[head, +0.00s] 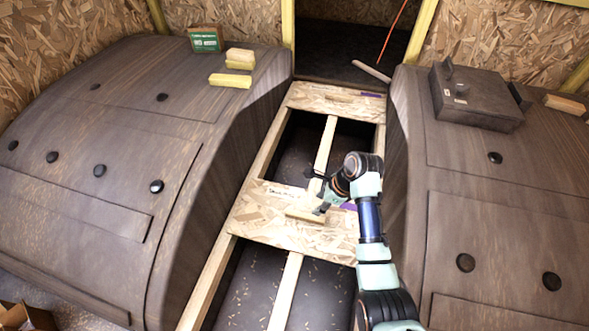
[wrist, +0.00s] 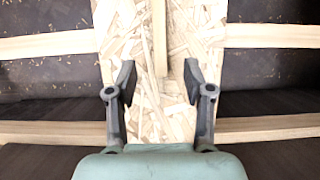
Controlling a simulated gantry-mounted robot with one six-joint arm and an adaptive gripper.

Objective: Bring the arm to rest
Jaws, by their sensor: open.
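My gripper (head: 318,197) is low over the middle chipboard panel (head: 262,222) between the two wheel arches. In the wrist view my gripper (wrist: 159,80) has its two fingers spread wide, with nothing held between them. A narrow pale wood strip (wrist: 159,38) runs from the top edge down to between the fingertips, above or on the chipboard. My arm reaches in from the lower right of the head view and hides part of the panel.
Dark wheel arches rise at left (head: 100,130) and right (head: 510,190). A green box (head: 205,40) and yellowish blocks (head: 230,80) sit on the left arch, a dark metal box (head: 475,97) on the right. Open bays (head: 250,285) lie between the floor beams.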

